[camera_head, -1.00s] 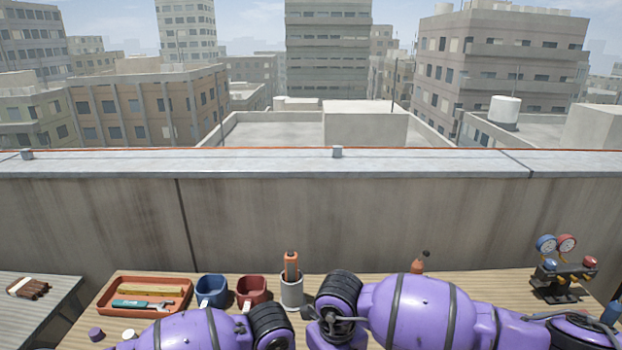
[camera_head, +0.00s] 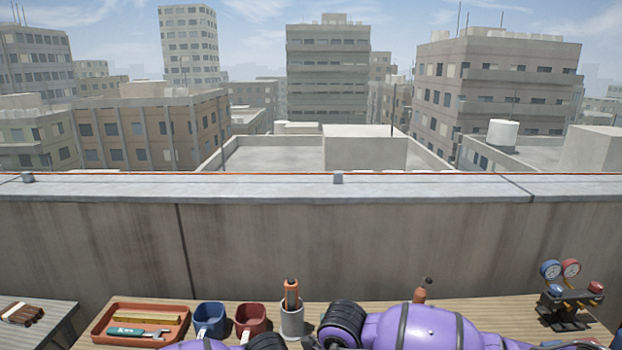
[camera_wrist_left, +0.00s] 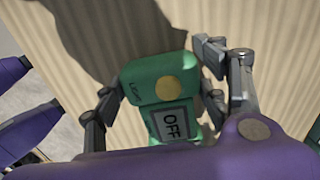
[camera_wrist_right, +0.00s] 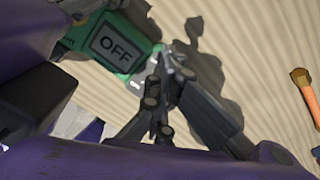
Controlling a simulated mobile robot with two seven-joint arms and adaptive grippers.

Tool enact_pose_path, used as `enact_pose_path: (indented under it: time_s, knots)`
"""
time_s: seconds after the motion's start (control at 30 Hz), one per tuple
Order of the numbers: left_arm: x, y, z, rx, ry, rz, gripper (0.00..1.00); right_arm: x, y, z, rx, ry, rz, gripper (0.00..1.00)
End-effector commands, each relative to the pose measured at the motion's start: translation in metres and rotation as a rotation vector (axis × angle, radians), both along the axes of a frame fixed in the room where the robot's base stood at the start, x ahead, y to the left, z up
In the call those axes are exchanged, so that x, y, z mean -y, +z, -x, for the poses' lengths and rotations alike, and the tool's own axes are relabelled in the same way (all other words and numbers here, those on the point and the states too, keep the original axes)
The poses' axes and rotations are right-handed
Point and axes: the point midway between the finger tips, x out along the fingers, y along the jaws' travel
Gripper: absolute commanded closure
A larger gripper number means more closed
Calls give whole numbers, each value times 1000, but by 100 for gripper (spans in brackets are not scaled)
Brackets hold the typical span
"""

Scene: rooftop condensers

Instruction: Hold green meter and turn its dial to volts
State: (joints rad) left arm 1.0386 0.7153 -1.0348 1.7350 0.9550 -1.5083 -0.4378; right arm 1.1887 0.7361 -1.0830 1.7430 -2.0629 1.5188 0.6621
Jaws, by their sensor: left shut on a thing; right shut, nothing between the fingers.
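The green meter (camera_wrist_left: 136,83) is between the fingers of my left gripper (camera_wrist_left: 160,97), which is shut on it. Its screen (camera_wrist_left: 171,124) reads OFF, and a round yellow disc (camera_wrist_left: 169,88) sits beside the screen. The green meter (camera_wrist_right: 142,53) also shows in the right wrist view, its screen (camera_wrist_right: 115,45) again reading OFF. My right gripper (camera_wrist_right: 162,66) is shut and empty, its tips close beside the meter's edge; I cannot tell if they touch it. It also shows in the left wrist view (camera_wrist_left: 210,50). The head view hides the meter and both gripper tips.
On the wooden bench stand an orange tray (camera_head: 182,328) with tools, a blue mug (camera_head: 210,319), a red mug (camera_head: 250,318), a grey cup (camera_head: 292,322) holding an orange-handled tool and a gauge set (camera_head: 568,305). A concrete parapet (camera_head: 330,240) rises behind.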

Motion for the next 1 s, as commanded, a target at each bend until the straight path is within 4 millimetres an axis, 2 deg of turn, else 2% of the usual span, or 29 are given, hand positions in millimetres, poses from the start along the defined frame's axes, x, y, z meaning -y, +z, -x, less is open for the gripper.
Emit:
enact_pose_path:
  time_s: [0.03,0.5,1.0]
  knots:
    - [5,0,1,-2,-10,11,76,3,-12,7,-21,-1,6,100]
    - [5,0,1,-1,-6,11,76,16,-11,1,-20,-1,10,100]
    - [1,0,-1,2,3,4,76,17,-6,-2,-13,0,11,100]
